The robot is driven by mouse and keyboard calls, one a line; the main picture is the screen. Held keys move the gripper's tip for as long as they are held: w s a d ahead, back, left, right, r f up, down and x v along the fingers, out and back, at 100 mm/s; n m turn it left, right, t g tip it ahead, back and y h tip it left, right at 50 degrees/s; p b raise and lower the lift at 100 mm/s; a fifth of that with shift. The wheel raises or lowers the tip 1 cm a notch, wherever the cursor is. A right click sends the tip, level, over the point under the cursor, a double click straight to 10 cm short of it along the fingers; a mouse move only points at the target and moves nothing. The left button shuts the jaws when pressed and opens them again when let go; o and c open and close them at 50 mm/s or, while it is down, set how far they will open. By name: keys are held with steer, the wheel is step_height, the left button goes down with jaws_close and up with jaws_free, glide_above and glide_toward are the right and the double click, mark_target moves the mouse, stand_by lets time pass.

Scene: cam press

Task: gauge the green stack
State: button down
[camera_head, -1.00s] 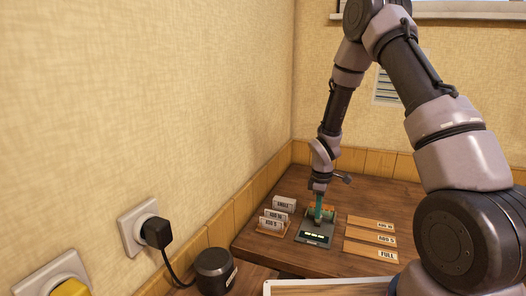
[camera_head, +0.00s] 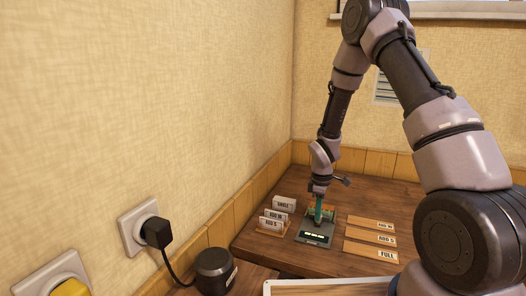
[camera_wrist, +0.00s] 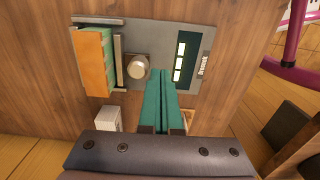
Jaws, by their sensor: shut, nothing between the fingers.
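The gauge (camera_head: 316,241) is a grey plate on the table with a dark panel of lit pale-green marks, too small to read. In the wrist view the gauge (camera_wrist: 203,32) also carries a round pale knob (camera_wrist: 137,67) and a stack (camera_wrist: 93,62), orange on its broad face with green along one edge, standing against a dark upright strip. My gripper (camera_wrist: 160,74) has teal fingers pressed together, empty, with the tips over the plate between knob and panel. In the head view my gripper (camera_head: 318,221) points down at the gauge and partly hides the stack.
Small label cards (camera_head: 272,224) stand left of the gauge. Flat wooden strips (camera_head: 370,238) marked ADD 10, ADD 5 and FULL lie to its right. A dark round device (camera_head: 214,271) with a cable stands at the front left. Bare table shows behind the strips.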

steer(key=shift+f, duration=1.7)
steer(key=shift+w+d, duration=0.2)
steer(key=shift+w, duration=0.3)
steer(key=shift+w+d, duration=0.2)
steer(key=shift+w, duration=0.3)
steer(key=shift+s, duration=0.1)
steer(key=shift+s+a, duration=0.3)
steer(key=shift+s, duration=0.3)
step_height(320, 180, up, 8)
stand_by(0.9)
steer(key=shift+r, duration=0.1)
